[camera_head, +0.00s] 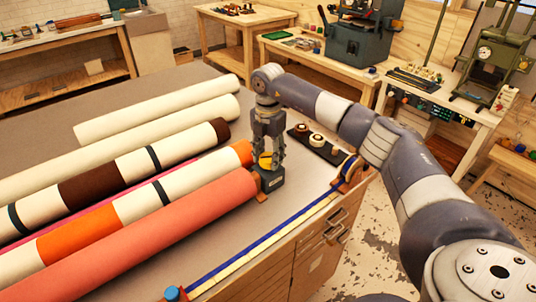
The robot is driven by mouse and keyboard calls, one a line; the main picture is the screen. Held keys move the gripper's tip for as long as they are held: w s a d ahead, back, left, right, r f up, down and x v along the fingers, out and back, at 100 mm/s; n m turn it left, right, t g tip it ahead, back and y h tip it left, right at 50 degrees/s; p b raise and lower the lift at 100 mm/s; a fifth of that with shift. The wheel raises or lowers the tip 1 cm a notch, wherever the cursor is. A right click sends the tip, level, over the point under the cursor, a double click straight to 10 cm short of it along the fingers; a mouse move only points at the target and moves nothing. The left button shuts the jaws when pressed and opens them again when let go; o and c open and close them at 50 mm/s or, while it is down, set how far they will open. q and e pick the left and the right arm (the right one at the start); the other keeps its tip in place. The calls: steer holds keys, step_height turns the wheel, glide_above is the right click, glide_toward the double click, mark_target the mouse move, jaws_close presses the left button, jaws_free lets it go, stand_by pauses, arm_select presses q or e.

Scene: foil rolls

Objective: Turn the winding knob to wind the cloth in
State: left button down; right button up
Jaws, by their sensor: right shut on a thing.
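My right gripper (266,163) points straight down at the right end of the rolls. It is shut on a yellow knob (265,158) on top of a small dark box (270,182); its fingers partly hide the knob. The box stands against the end of the coral cloth roll (150,233), which lies across the table toward the lower left. An orange and cream banded roll (130,208) lies just behind it. My left gripper is not in view.
More rolls, brown-banded (90,188) and cream (160,108), lie behind. A blue and yellow strip (265,240) runs along the table edge to a reel (350,172). A dark tray (318,145) with round pieces sits right of my gripper. Machines stand on the back benches.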

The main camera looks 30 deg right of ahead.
mark_target(268, 156)
steer(key=shift+w+d+r+m, duration=0.1)
steer(key=shift+r+m, duration=0.1)
steer(key=shift+m, duration=0.1)
steer(key=o, duration=1.1)
steer(key=shift+c, duration=0.2)
steer(key=shift+f, duration=0.1)
step_height(268, 156, up, 12)
